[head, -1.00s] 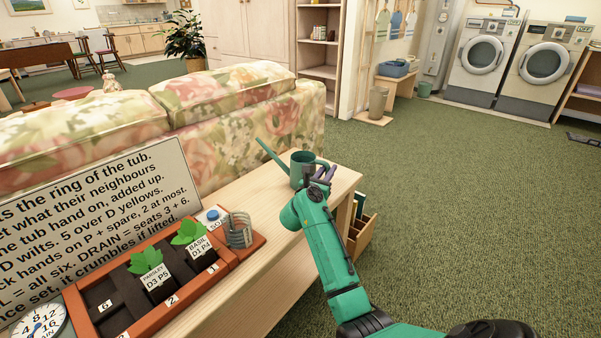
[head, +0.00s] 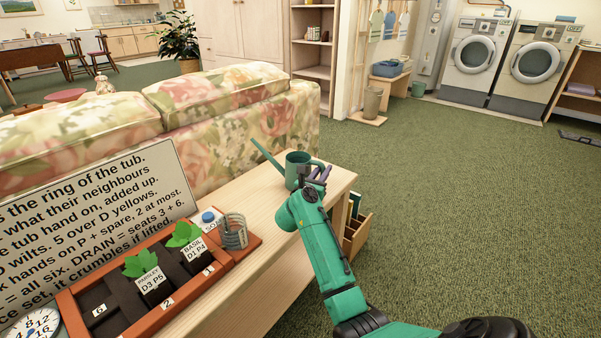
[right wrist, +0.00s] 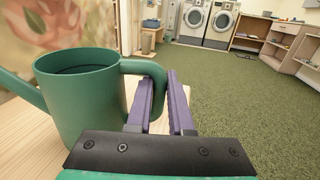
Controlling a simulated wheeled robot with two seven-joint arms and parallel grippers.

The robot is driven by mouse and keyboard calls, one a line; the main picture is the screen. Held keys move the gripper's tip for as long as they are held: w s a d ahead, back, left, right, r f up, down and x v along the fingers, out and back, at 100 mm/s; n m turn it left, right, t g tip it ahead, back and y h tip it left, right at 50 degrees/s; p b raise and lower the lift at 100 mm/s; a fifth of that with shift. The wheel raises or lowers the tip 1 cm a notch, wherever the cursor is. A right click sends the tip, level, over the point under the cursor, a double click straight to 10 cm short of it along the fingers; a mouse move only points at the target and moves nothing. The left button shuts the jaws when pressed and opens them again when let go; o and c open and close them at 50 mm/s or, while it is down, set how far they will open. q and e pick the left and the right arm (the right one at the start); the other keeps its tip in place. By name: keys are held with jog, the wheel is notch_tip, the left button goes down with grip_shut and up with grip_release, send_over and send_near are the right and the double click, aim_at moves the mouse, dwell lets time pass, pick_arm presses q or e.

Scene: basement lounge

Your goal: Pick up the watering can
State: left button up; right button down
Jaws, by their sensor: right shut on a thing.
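The green watering can (head: 297,168) stands upright at the far right end of the wooden table, its long spout pointing to the upper left. In the right wrist view the watering can (right wrist: 82,100) fills the left side, with its handle reaching right to my fingers. My right gripper (head: 320,176) is at the handle, and in the right wrist view its purple fingers (right wrist: 165,102) are shut on the handle. Whether the can's base touches the table is hard to tell. My left gripper is not in view.
A brown planter (head: 140,322) with leafy labelled plants, a wire holder (head: 234,232) and a sign (head: 95,225) stand on the table (head: 255,270). A floral sofa (head: 240,120) runs behind it. A wooden box (head: 355,235) is beyond the table's right edge. Open carpet lies to the right.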

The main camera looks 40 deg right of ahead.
notch_tip(320, 180, up, 6)
jog(key=shift+w+f+p, duration=0.1)
jog(key=shift+f+p, duration=0.05)
jog(key=shift+p, duration=1.1)
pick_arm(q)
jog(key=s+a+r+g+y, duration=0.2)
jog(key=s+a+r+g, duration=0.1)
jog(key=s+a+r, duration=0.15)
pick_arm(e)
notch_tip(320, 180, up, 2)
jog(key=shift+r+p, duration=0.2)
jog(key=shift+p, duration=0.2)
pick_arm(q)
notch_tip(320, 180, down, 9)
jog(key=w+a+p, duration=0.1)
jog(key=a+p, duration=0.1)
jog(key=p, duration=0.1)
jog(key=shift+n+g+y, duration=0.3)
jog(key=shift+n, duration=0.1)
pick_arm(e)
notch_tip(320, 180, up, 12)
jog(key=c, duration=1.5)
grip_release()
jog(key=shift+c, duration=0.2)
grip_shut()
